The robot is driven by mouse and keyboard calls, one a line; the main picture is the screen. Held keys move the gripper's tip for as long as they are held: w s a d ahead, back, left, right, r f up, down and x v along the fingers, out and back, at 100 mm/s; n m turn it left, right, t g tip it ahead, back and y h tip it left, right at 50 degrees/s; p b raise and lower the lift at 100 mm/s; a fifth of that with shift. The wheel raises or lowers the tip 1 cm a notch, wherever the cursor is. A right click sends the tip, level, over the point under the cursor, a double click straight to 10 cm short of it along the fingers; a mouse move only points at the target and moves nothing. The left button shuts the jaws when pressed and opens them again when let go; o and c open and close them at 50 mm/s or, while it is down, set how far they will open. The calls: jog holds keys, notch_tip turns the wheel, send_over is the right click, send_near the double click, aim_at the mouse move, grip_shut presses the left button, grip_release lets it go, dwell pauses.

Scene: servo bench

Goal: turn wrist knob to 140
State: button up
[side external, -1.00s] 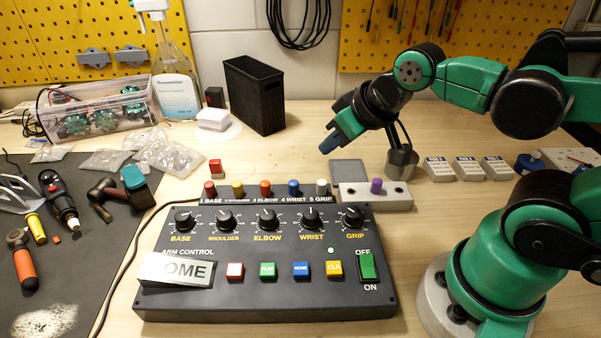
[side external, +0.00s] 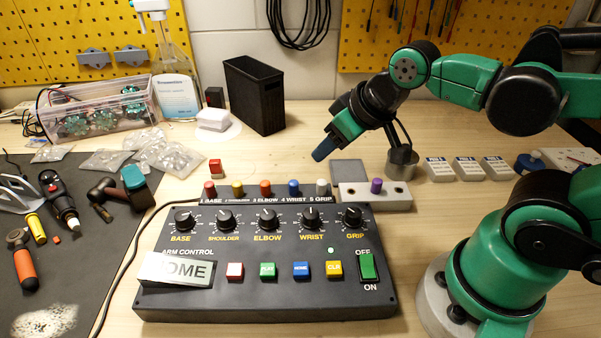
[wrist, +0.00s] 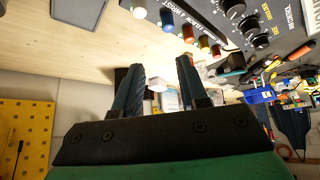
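The wrist knob (side external: 311,219) is a black dial with a tick scale, fourth from the left in the row on the dark control box (side external: 200,303). Its label WRIST sits below it. Its pointer seems to face roughly up, but the exact reading is too small to tell. My gripper (side external: 322,152) is above and behind the box, up and to the right of the knob, apart from it. In the wrist view my gripper's two dark fingers (wrist: 158,85) stand apart with nothing between them.
Neighbouring knobs are elbow (side external: 267,220) and grip (side external: 352,217). Coloured pegs, including a blue peg (side external: 294,188), stand along the box's back edge. A grey block with a purple peg (side external: 376,186) and a metal cup (side external: 402,163) stand right. A black bin (side external: 256,95) stands behind.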

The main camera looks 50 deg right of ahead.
aim_at(312, 213)
jog(key=o, duration=0.3)
jog(key=a+f+n+g, duration=0.1)
jog(key=n+g, duration=0.1)
jog(key=n, duration=0.1)
jog(key=a+n+g, duration=0.2)
jog(key=n, duration=0.1)
jog(key=s+a+f+n+g, duration=0.1)
jog(key=a+n+g, duration=0.1)
jog(key=n, duration=0.1)
jog(key=shift+f, duration=0.35)
jog(key=shift+a+f+n+g, duration=0.15)
jog(key=shift+n+g, duration=0.15)
jog(key=shift+n, duration=0.4)
jog(key=shift+s+f, duration=0.1)
jog(key=shift+f, duration=2.7)
grip_shut()
